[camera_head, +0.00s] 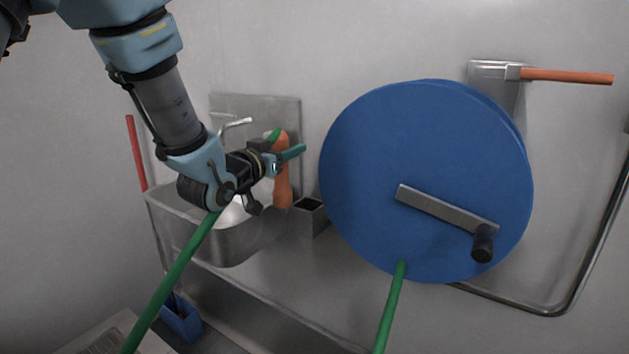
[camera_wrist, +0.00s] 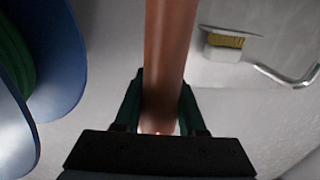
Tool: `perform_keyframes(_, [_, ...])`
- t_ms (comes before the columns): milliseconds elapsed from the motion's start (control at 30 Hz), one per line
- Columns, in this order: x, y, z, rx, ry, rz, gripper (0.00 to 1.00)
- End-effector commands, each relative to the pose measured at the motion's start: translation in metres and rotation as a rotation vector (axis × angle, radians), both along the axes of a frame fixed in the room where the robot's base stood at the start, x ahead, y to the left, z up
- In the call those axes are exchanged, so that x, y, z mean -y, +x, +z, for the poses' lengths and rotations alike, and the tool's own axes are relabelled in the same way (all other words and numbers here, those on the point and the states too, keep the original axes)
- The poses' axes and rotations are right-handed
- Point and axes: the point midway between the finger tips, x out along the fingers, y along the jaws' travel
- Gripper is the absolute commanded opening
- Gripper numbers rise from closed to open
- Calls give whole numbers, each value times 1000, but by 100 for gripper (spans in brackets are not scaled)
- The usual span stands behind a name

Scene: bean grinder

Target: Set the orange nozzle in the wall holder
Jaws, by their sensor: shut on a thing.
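The orange nozzle (camera_head: 282,185) is upright in my gripper (camera_head: 285,152), in front of the sink's back panel. My teal fingers are shut on it. In the wrist view the nozzle (camera_wrist: 170,40) runs between both fingers (camera_wrist: 162,100) and past the top edge. A small grey open-topped box on the wall (camera_head: 310,218), which looks like the wall holder, is just right of the nozzle's lower end in the head view. Its dark opening is empty. A gap in depth between the two cannot be judged. Green hose (camera_head: 170,285) passes behind my wrist; green shows at the nozzle's top.
A large blue hose reel (camera_head: 370,150) with a crank stands close on the right; it also shows in the wrist view (camera_wrist: 60,60). A metal sink (camera_head: 225,245) is below my gripper. A wall bracket (camera_head: 490,70) with an orange bar is at upper right.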

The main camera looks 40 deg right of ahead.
Motion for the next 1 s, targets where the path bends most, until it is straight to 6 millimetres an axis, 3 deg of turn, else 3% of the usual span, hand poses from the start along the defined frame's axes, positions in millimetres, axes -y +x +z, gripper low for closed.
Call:
perform_keyframes(200, [54,13,3,2,-2,-2,0])
perform_keyframes(433, [100,26,3,0,-1,-1,0])
perform_keyframes(700, [97,25,-54,-1,3,0,0])
perform_keyframes(1000, [97,26,-82,-1,2,1,0])
